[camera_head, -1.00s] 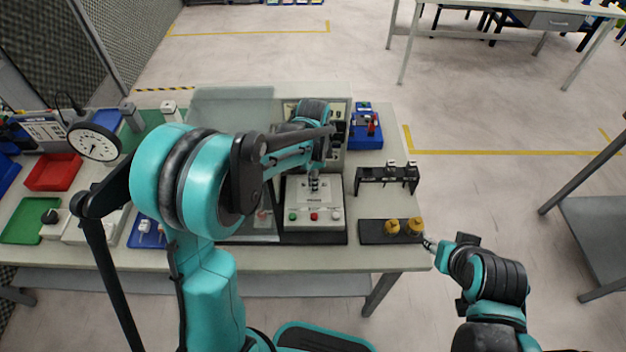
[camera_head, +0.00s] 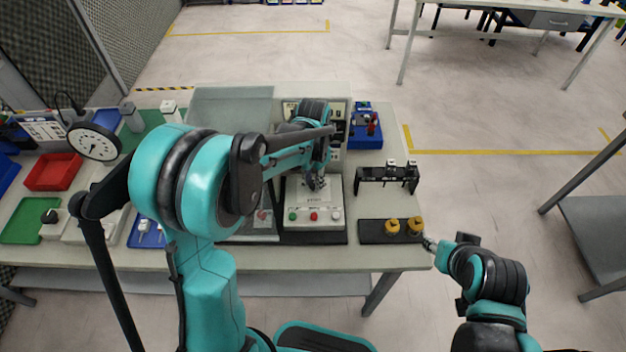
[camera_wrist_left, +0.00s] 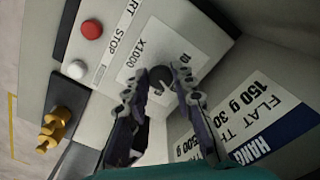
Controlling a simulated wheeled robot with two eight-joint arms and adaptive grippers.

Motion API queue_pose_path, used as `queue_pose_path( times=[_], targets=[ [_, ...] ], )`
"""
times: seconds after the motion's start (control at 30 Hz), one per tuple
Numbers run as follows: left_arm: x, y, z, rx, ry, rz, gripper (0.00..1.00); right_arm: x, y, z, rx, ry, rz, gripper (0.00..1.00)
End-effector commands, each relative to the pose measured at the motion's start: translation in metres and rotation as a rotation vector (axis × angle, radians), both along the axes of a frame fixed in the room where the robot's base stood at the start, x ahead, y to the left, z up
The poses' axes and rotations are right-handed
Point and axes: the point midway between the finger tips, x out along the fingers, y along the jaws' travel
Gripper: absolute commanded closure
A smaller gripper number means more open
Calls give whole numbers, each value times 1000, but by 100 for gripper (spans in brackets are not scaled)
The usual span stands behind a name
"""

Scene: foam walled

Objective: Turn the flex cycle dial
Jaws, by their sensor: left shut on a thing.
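The flex cycle dial (camera_wrist_left: 160,77) is a small dark round knob with a light mark, on the pale panel marked X1000. My left gripper (camera_wrist_left: 158,84) has its two fingertips on either side of the dial and is shut on it. In the head view my left gripper (camera_head: 316,184) is over the control box (camera_head: 318,225), and its arm hides the dial there. My right gripper (camera_head: 430,244) is at the table's right front edge, apart from the box; it is too small to tell whether it is open.
Green, red and white buttons (camera_head: 314,216) line the box's front. A black block with yellow knobs (camera_head: 376,238), a black rack (camera_head: 370,175) and a blue holder (camera_head: 362,140) stand to the right. A clear panel (camera_head: 225,110) stands left of the box.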

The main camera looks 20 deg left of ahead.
Motion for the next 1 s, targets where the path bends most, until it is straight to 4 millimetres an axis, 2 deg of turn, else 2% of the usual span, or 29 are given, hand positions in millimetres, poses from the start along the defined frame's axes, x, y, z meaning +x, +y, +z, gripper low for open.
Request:
queue_pose_path(
  times=[0.6,1.0],
  targets=[
    [0,-1,0,0,-1,542,100,0,0,0,0,0,0,60],
    [0,-2,0,0,-1,717,100,0,0,0,0,0,0,60]
  ],
)
